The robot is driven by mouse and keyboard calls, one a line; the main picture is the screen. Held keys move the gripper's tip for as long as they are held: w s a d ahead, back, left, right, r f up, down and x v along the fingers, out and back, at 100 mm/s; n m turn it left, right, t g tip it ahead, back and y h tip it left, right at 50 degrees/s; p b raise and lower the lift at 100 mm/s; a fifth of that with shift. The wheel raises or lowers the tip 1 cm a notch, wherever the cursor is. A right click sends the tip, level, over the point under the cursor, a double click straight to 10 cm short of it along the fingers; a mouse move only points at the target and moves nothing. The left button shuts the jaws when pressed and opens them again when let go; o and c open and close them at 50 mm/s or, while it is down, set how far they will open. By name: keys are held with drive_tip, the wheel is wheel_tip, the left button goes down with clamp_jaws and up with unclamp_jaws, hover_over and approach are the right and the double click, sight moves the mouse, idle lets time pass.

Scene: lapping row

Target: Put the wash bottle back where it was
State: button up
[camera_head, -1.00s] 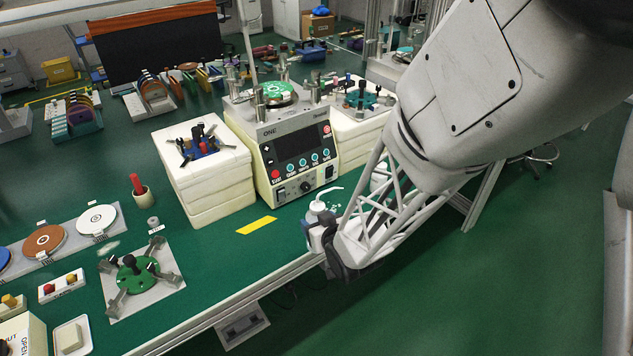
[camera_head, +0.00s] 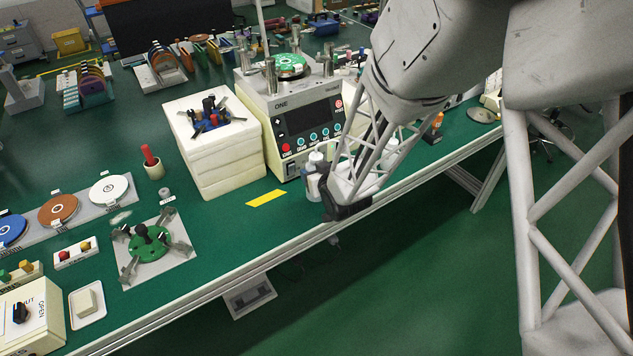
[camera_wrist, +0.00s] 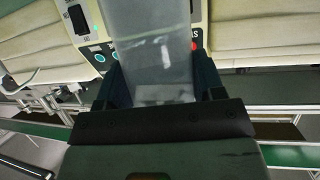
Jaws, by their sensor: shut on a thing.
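The wash bottle (camera_head: 313,187) is a pale translucent bottle with a white cap. In the head view it is upright near the front of the green bench, to the right of a yellow strip (camera_head: 266,198) and in front of the lapping machine. My gripper (camera_head: 325,192) is shut on it from the right and hides part of its body. In the wrist view the bottle (camera_wrist: 153,60) fills the space between my dark fingers (camera_wrist: 155,92). I cannot tell whether its base touches the bench.
The lapping machine (camera_head: 308,123) stands close behind the bottle. A stack of cream blocks (camera_head: 218,150) stands left of it. A green fixture on a grey plate (camera_head: 152,248) lies front left. The bench's front edge (camera_head: 290,246) runs just below my gripper. Bare green bench lies around the yellow strip.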

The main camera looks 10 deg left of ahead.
drive_tip(key=shift+f, duration=0.1)
drive_tip(key=shift+f, duration=1.6)
drive_tip(key=shift+f, duration=0.15)
drive_tip(key=o, duration=1.1)
drive_tip(key=shift+v, duration=6.05)
